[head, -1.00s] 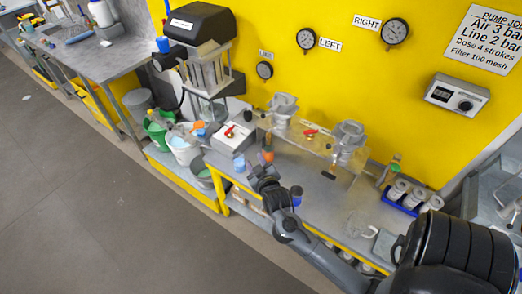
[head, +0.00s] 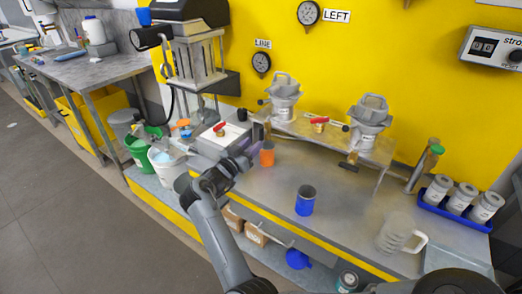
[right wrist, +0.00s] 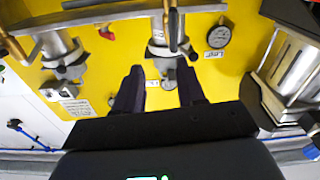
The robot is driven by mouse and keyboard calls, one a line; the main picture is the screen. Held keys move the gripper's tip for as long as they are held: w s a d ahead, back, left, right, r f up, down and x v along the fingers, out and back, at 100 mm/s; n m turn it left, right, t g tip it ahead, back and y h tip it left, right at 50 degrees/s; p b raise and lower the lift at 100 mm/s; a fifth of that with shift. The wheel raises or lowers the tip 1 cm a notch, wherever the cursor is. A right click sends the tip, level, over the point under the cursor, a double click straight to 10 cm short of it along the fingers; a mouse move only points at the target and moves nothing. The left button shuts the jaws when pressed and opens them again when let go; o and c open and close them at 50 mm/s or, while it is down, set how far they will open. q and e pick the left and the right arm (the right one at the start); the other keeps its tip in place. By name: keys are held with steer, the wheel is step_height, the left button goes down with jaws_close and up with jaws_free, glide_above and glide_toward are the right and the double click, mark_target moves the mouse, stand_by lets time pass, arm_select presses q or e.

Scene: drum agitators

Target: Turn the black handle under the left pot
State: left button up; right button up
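The left pot (head: 284,100) is a grey metal pot on a raised shelf against the yellow wall. It also shows in the right wrist view (right wrist: 158,52), where the scene looks upside down. There a dark upright handle (right wrist: 173,30) with a brass mount stands in front of that pot. In the head view I cannot make this handle out clearly. My right gripper (head: 243,157) is at the bench's left part, in front of and below the left pot. Its two dark fingers (right wrist: 160,82) are apart and empty; the handle lies beyond the tips, apart from them. My left gripper is out of view.
An orange cup (head: 267,155) stands close to my right gripper. A blue cup (head: 305,201), a clear jug (head: 396,233) and the right pot (head: 368,122) are further right. A red-handled valve (head: 319,122) sits between the pots. A press (head: 196,62) stands left.

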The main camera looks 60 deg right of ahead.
mark_target(260, 131)
steer(key=shift+m+y, duration=0.3)
steer(key=shift+m, duration=0.3)
steer(key=d+b, duration=0.2)
steer(key=w+d+b, duration=0.1)
steer(key=d, duration=0.2)
steer(key=w+d+b, duration=0.1)
steer(key=d+b, duration=0.1)
steer(key=d, duration=0.1)
steer(key=shift+b, duration=0.35)
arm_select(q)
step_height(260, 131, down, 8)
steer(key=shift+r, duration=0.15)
arm_select(e)
steer(key=shift+d+r, duration=0.1)
steer(key=shift+d, duration=0.8)
steer(key=shift+c, duration=0.3)
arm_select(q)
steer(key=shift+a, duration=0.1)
arm_select(e)
jaws_close()
